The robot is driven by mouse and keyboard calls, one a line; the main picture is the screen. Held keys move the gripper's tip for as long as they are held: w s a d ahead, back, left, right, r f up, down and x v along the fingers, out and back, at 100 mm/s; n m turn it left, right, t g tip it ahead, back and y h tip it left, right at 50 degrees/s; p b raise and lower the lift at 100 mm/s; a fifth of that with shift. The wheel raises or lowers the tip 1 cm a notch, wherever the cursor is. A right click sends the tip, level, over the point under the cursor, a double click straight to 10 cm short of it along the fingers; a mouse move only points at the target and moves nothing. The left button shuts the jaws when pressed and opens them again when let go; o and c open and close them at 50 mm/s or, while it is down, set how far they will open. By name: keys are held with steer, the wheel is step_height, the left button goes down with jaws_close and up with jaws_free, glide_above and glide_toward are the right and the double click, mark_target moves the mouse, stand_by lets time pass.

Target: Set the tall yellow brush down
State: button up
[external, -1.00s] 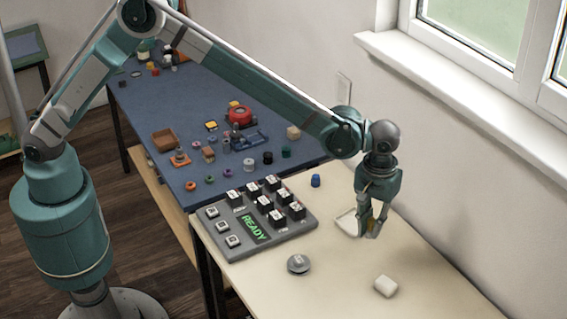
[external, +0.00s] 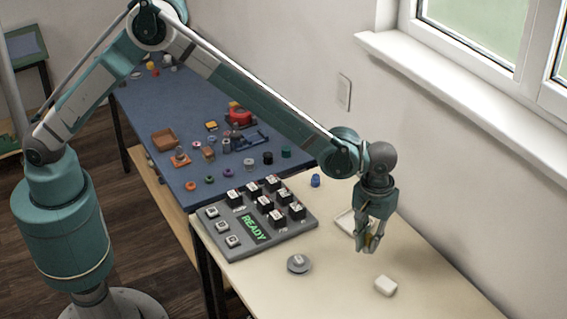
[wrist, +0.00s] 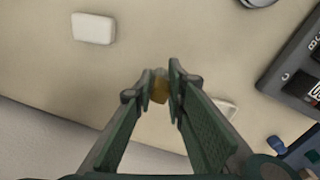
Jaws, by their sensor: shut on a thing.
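My gripper (external: 369,243) is over the cream table, beside the near edge of a shallow white tray (external: 344,221). Its fingers point down and are shut on the yellow brush (wrist: 160,90), of which only a small yellow-brown end shows between the fingertips in the wrist view. The rest of the brush is hidden by the fingers. I cannot tell whether its lower end touches the table. The tray also shows in the wrist view (wrist: 224,106), just right of the fingertips.
A white block (external: 385,286) lies in front of the gripper. A round grey piece (external: 299,264) is to the left, near a grey key panel (external: 283,236) reading READY. A small blue piece (external: 315,180) sits behind. Bare table lies around the gripper.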

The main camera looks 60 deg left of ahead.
mark_target(367, 251)
steer(key=shift+f+b, duration=0.3)
steer(key=shift+f, duration=1.55)
steer(key=shift+f, duration=0.2)
steer(key=o, duration=0.9)
steer(key=shift+r, duration=0.1)
step_height(367, 251, up, 12)
steer(key=shift+r+p, duration=0.15)
steer(key=shift+p, duration=0.7)
steer(key=shift+a, duration=0.15)
